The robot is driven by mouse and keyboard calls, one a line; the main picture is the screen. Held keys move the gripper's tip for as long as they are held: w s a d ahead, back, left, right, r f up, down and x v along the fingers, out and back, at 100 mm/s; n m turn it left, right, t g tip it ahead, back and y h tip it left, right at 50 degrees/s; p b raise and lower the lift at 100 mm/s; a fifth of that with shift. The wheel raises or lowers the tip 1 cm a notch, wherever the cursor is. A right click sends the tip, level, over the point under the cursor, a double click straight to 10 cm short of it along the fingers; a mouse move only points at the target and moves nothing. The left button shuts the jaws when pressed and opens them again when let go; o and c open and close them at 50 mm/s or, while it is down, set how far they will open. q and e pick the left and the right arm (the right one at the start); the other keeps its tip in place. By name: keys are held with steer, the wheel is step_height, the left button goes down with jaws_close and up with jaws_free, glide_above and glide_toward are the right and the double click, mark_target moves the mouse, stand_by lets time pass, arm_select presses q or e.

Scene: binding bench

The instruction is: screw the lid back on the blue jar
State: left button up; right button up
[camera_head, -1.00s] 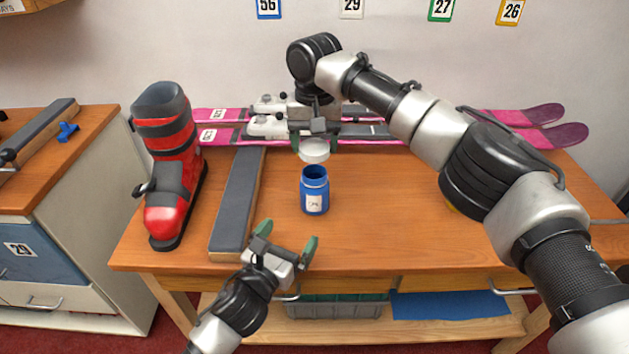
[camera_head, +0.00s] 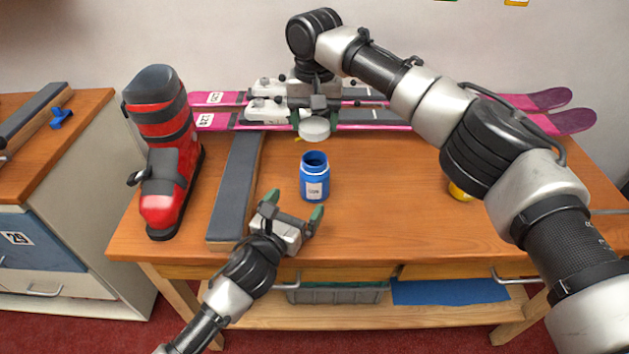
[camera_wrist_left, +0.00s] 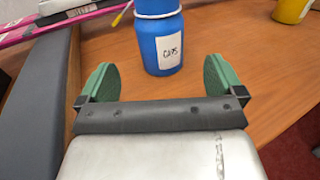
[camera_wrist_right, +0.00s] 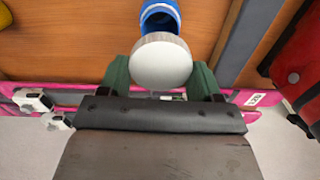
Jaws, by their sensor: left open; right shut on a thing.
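The blue jar (camera_head: 315,178) stands upright and open on the bench, its white label facing me. It also shows in the left wrist view (camera_wrist_left: 158,40), beyond the fingertips, and its open mouth shows in the right wrist view (camera_wrist_right: 160,17). My left gripper (camera_head: 295,207) is open and empty, just in front of the jar, with its fingers pointing at it. My right gripper (camera_head: 313,117) is shut on the white lid (camera_head: 314,130) and holds it above and behind the jar. In the right wrist view the lid (camera_wrist_right: 161,62) sits between the green fingers, apart from the jar.
A red ski boot (camera_head: 165,160) and a long grey-topped block (camera_head: 236,190) stand left of the jar. Pink skis (camera_head: 540,118) lie along the back. A yellow object (camera_head: 459,192) is partly hidden by my right arm. The bench (camera_head: 390,220) is clear right of the jar.

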mark_target(308, 186)
arm_select(q)
steer(key=x, duration=0.9)
steer(key=shift+d, duration=0.1)
steer(key=c, duration=1.4)
steer(key=shift+o, duration=0.2)
arm_select(e)
steer(key=shift+f, duration=2.5)
